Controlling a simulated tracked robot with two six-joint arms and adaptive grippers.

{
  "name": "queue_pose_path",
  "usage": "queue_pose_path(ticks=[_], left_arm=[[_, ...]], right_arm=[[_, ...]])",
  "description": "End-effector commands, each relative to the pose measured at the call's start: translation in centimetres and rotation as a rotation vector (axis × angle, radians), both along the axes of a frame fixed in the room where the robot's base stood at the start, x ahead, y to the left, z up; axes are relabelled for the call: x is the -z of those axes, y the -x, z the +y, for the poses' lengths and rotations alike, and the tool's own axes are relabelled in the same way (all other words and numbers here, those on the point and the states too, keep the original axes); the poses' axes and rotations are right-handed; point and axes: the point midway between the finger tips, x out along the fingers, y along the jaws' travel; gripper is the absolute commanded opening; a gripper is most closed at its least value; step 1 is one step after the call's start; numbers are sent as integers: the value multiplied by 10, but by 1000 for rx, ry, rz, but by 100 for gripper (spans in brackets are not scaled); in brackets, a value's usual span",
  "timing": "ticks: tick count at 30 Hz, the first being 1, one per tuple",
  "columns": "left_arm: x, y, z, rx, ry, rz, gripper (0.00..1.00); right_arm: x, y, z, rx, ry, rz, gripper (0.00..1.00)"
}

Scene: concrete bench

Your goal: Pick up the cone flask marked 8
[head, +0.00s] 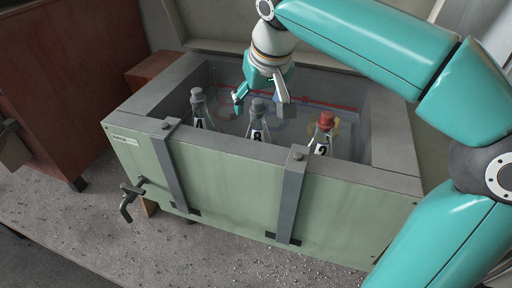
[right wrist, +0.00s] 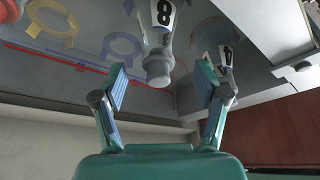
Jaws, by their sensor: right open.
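The cone flask marked 8 (head: 257,122) stands in the middle of the open green box (head: 230,180), with a grey stopper. In the right wrist view this flask (right wrist: 157,45) has its label showing, and its stopper points toward the space between my fingers. My right gripper (head: 261,102) is open and empty, just above and around the stopper in the head view; I cannot tell whether it touches. It also shows open in the right wrist view (right wrist: 160,90). The flask's lower part is hidden by the box's front wall. My left gripper is not in view.
A grey-stoppered flask (head: 199,108), its mark looking like 4, stands left of flask 8. A red-stoppered flask marked 2 (head: 323,133) stands to the right. Box walls surround all of them. Coloured rings mark the box's inside. A red-brown cabinet (head: 60,90) stands left.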

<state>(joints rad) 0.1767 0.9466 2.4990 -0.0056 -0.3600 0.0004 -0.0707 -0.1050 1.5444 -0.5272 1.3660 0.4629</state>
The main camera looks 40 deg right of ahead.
Motion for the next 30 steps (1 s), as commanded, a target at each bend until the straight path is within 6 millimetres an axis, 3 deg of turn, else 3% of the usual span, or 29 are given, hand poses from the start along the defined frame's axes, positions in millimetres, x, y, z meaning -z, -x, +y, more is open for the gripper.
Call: queue_pose_path(ticks=[8, 18, 27, 30], left_arm=[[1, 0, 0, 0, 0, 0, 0], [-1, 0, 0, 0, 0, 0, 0], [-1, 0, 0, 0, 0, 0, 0], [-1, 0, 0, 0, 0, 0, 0]], right_arm=[[18, -6, -3, 0, -1, 2, 73], [59, -19, -11, 2, -1, 2, 73], [63, -21, -12, 1, 0, 0, 73], [63, -21, -12, 2, -1, 0, 56]])
